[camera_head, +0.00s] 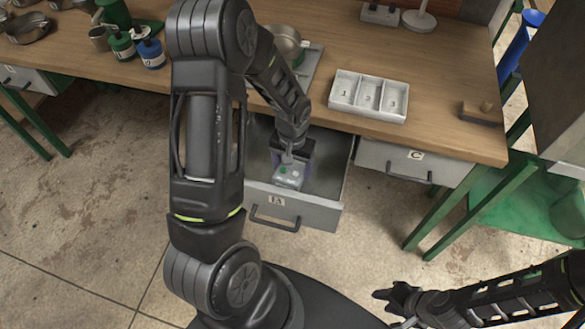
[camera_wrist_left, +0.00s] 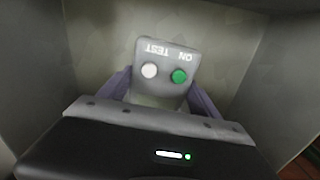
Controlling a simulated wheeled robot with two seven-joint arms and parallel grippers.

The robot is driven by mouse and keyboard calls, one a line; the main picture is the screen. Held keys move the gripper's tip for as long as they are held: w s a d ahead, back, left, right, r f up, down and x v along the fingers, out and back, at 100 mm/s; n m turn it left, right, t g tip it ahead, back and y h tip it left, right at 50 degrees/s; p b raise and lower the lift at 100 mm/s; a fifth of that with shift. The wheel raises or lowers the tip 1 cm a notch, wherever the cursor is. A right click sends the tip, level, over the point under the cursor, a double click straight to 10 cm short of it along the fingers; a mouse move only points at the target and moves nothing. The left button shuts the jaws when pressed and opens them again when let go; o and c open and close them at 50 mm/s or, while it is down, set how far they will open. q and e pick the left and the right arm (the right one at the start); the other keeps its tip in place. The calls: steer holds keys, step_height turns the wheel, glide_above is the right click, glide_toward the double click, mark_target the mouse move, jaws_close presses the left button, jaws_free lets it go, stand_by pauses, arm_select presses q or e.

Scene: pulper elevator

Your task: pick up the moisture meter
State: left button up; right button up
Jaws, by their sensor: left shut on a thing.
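The moisture meter (camera_head: 288,175) is a small grey box with a green button, inside the open drawer marked IA (camera_head: 290,210). In the left wrist view the meter (camera_wrist_left: 167,68) shows a white button, a green button and the words TEST and ON, upside down. My left gripper (camera_head: 291,158) reaches down into the drawer and is shut on the meter. Its purple fingers stand on both sides of the meter in the wrist view. Whether the meter touches the drawer floor, I cannot tell. My right gripper (camera_head: 398,298) is over the floor at the lower right, away from the bench; its jaw opening is unclear.
The drawer walls surround my left gripper closely. On the wooden bench (camera_head: 440,75) are a white three-compartment tray (camera_head: 368,95), a metal pot (camera_head: 284,42), green and blue bottles (camera_head: 149,48) and a wooden block (camera_head: 482,111). Drawer C (camera_head: 410,162) is closed.

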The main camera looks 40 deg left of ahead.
mark_target(293, 167)
arm_select(q)
step_height(293, 167, up, 9)
steer(key=shift+r, duration=0.2)
stand_by(0.6)
